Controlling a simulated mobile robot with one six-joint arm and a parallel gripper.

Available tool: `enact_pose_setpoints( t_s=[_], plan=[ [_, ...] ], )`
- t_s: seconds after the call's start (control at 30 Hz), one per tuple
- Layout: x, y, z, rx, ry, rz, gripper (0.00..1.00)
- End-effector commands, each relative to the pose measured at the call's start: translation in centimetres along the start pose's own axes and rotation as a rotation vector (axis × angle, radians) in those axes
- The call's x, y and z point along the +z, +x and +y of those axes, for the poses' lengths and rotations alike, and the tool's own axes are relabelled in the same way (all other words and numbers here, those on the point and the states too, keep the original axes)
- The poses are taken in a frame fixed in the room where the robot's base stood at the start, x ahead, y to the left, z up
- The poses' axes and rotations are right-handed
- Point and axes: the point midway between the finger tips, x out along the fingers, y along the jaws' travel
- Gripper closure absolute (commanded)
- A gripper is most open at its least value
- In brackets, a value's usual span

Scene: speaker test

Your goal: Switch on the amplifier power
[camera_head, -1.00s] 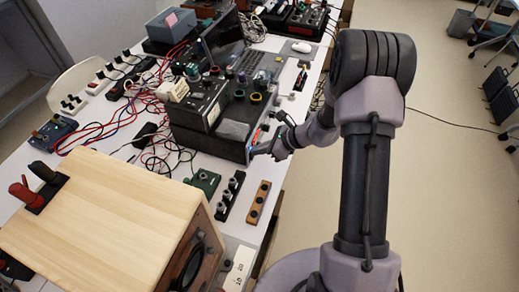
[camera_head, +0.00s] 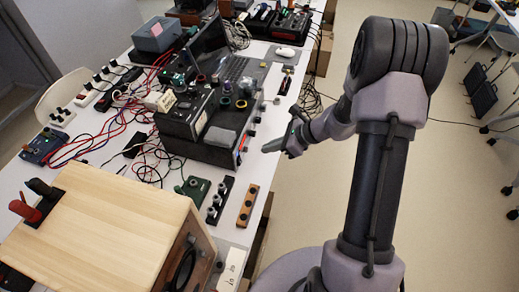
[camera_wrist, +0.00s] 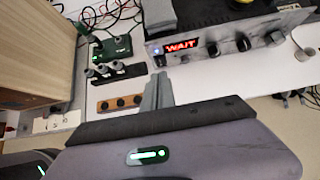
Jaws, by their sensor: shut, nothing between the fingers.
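The amplifier is a black box (camera_head: 212,133) on the table in the head view. In the wrist view its silver front panel (camera_wrist: 228,42) shows a red lit display (camera_wrist: 181,46) reading "WAIT". A small blue-lit round button (camera_wrist: 157,50) sits left of the display, and several dark knobs sit to its right. My gripper (camera_head: 270,147) is shut and empty, just off the front panel with a small gap. In the wrist view my gripper's fingers (camera_wrist: 157,90) point up the picture, below the blue-lit button and apart from the panel.
A wooden speaker box (camera_head: 105,225) stands at the front left. A green box (camera_head: 193,188), a black strip with knobs (camera_head: 219,200) and a wooden strip (camera_head: 248,206) lie between it and the amplifier. Cables tangle behind. Open floor lies right of the table.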

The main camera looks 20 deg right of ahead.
Motion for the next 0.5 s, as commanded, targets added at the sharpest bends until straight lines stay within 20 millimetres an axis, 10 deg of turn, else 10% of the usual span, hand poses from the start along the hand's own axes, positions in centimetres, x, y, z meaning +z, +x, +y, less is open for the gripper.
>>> enact_pose_setpoints(
  t_s=[0.5],
  plan=[
    [0.4,-2.5,0.0,0.001,0.000,0.000,1.00]
  ],
)
